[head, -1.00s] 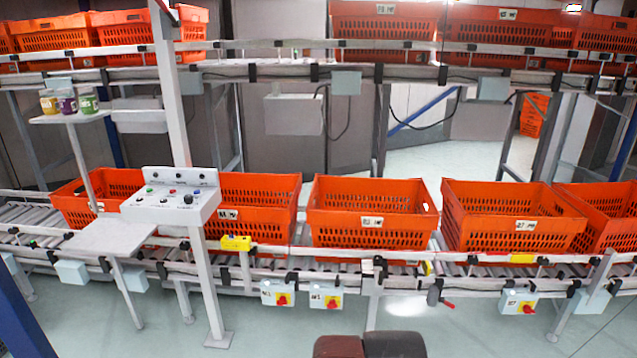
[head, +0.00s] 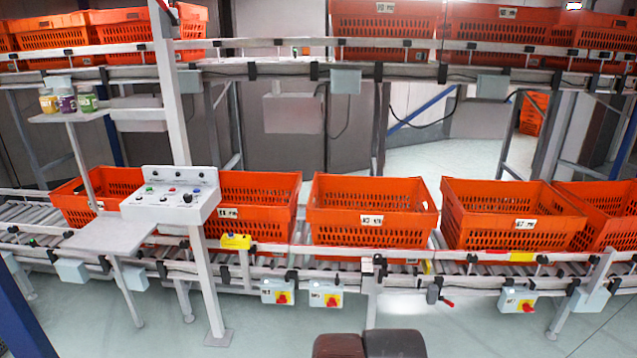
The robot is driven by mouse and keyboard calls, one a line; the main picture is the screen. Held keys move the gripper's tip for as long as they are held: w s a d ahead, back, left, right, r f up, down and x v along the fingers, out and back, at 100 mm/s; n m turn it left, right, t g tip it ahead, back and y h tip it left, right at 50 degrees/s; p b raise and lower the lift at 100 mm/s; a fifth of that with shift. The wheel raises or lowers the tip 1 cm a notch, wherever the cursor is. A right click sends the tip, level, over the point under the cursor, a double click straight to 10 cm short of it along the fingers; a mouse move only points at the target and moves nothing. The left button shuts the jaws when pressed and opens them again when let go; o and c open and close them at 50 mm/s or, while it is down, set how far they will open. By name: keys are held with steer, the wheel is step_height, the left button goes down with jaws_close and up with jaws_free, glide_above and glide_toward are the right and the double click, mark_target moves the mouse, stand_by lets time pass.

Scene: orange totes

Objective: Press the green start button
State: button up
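A light grey control panel (head: 170,206) stands on a post at the left of the head view. Its sloped top carries a small green button (head: 149,189) at the left, a red button (head: 172,189) in the middle, a blue one at the right and a black knob (head: 187,198). The lettering on the panel is too small to read.
A roller conveyor with orange totes (head: 372,232) runs behind the panel. A small grey table (head: 110,236) stands at its front left. A shelf with several jars (head: 67,104) is upper left.

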steer(key=shift+w, duration=0.15)
jaws_close()
stand_by(1.7)
